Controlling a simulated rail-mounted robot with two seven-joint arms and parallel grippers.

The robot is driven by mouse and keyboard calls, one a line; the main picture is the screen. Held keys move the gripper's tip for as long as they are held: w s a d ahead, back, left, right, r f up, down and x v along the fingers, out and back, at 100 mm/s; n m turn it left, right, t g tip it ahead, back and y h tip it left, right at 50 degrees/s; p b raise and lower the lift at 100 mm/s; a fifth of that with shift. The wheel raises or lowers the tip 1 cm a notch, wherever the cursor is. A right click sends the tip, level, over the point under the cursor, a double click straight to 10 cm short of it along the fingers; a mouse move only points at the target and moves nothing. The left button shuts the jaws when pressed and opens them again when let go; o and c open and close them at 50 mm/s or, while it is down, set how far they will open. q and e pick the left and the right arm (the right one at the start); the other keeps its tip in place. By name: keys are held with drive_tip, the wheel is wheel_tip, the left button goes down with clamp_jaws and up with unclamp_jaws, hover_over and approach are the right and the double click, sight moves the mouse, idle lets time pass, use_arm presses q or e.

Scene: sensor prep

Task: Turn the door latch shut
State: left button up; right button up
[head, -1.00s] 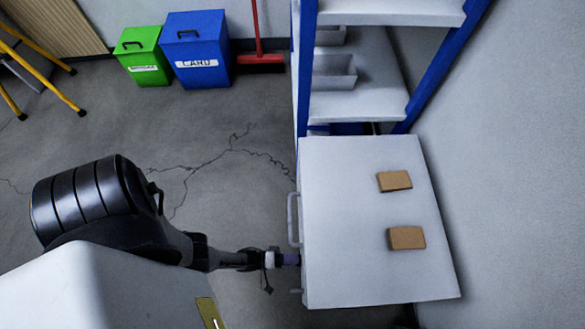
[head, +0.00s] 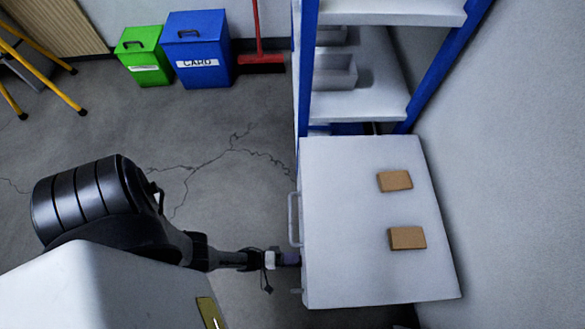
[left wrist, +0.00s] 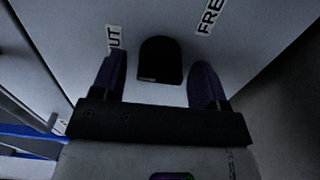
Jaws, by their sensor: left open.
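The door latch (left wrist: 161,58) is a dark, rounded knob on the pale door face in the left wrist view. A label ending in "UT" (left wrist: 114,40) is on its left, partly hidden by a finger. A label starting "FRE" (left wrist: 210,16) is on its upper right. My left gripper (left wrist: 160,72) is open, with one finger on each side of the latch; I cannot tell whether they touch it. In the head view my left gripper (head: 290,259) is at the left side of the white cabinet (head: 350,275), where the latch is hidden.
A vertical bar handle (head: 293,218) sits just beyond the gripper on the cabinet's side. Two brown blocks (head: 395,180) (head: 407,238) lie on the cabinet top. A blue-framed shelf (head: 360,103) stands behind. The floor to the left is open, with bins (head: 198,50) at the back.

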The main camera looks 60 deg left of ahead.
use_arm(q)
drive_tip(key=v, duration=1.4)
drive_tip(key=shift+w+d, duration=0.1)
